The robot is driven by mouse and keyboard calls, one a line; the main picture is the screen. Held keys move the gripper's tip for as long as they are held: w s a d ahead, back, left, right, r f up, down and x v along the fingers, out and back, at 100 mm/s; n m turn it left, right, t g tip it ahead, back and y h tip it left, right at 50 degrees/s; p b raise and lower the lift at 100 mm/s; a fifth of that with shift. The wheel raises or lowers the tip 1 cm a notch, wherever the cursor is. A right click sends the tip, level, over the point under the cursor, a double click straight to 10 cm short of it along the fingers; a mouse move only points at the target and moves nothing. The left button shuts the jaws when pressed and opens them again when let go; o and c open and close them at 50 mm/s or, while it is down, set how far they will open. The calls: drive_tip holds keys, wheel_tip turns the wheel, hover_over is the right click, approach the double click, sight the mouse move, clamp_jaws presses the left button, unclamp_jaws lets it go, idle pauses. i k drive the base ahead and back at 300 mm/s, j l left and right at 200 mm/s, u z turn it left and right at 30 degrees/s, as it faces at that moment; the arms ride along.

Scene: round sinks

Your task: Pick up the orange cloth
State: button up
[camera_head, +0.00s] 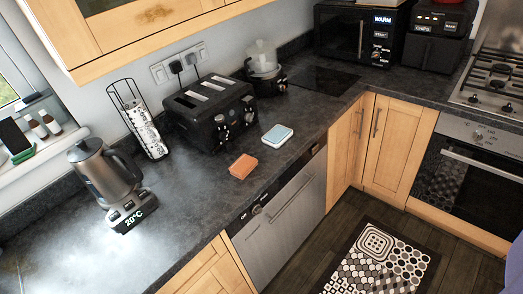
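The orange cloth (243,167) looks like a small folded block. It lies flat on the dark countertop (200,225), close to the front edge and above the dishwasher. A small white and light blue pad (278,136) lies to its right and a little further back, apart from it. Nothing covers the orange cloth. My gripper is not visible in this view.
A black toaster (210,112) stands behind the cloth. A grey kettle (107,175) stands at the left, with a wire holder (140,120) behind it. A dishwasher (280,220) is below the counter. Wall cupboards (130,30) hang above. A patterned mat (380,262) lies on the floor.

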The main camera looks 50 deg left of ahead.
sight(241, 168)
drive_tip(key=i+u, duration=0.25)
drive_tip(key=i, duration=0.25)
drive_tip(key=i+l+u, duration=0.15)
drive_tip(key=i+u, duration=0.15)
drive_tip(key=i, duration=0.15)
drive_tip(key=i+j+u, duration=0.1)
drive_tip(key=i+u, duration=0.8)
drive_tip(key=i+l+u, duration=0.2)
drive_tip(key=i+u, duration=0.25)
drive_tip(key=k, duration=0.1)
